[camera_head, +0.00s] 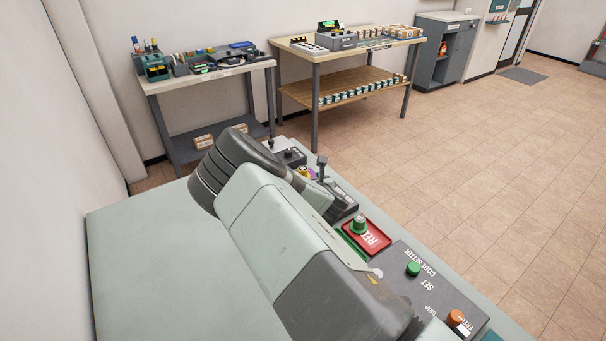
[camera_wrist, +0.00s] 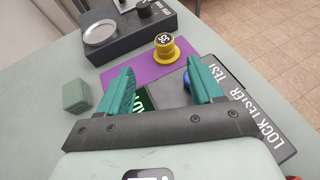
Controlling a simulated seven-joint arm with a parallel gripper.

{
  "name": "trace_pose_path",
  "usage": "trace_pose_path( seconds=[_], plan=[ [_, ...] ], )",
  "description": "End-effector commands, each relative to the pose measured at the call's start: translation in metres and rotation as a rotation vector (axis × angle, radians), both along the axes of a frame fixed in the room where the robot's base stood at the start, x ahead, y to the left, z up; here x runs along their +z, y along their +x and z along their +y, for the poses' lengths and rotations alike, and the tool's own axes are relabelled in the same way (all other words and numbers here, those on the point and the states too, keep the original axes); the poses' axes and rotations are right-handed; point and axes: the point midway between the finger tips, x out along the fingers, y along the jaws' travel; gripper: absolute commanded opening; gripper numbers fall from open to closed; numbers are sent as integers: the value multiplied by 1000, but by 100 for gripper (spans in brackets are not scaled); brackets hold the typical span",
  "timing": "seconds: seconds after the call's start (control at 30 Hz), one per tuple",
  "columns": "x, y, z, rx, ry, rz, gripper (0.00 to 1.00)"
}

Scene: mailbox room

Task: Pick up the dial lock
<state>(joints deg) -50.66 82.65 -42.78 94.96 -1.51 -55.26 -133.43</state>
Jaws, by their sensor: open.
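A yellow, round dial lock (camera_wrist: 165,47) with a black lettered top stands upright on a purple mat (camera_wrist: 129,73) in the wrist view. It also shows small beside my arm in the head view (camera_head: 303,172). A similar green piece (camera_head: 359,224) stands on a red tray (camera_head: 371,241) in the head view. My gripper (camera_wrist: 160,65) has two teal fingers spread apart with nothing held between them. The yellow lock is beyond the fingertips, apart from them. In the head view my arm hides the gripper.
A dark lock tester (camera_wrist: 243,115) with a green display and a partly hidden blue part lies under the fingers. A green block (camera_wrist: 77,95) is at left; a dark device with a round pan (camera_wrist: 100,33) is behind. A code setter (camera_head: 428,284) is at lower right.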

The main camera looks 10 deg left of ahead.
Motion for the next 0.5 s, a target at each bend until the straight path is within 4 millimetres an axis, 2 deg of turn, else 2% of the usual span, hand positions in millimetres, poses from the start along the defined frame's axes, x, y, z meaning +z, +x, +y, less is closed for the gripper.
trace_pose_path(
  seconds=[0.2, 0.5],
  plan=[
    [-13, 28, 11, -3, 4, 2, 66],
    [-19, 47, 16, -5, 5, 2, 66]
  ],
)
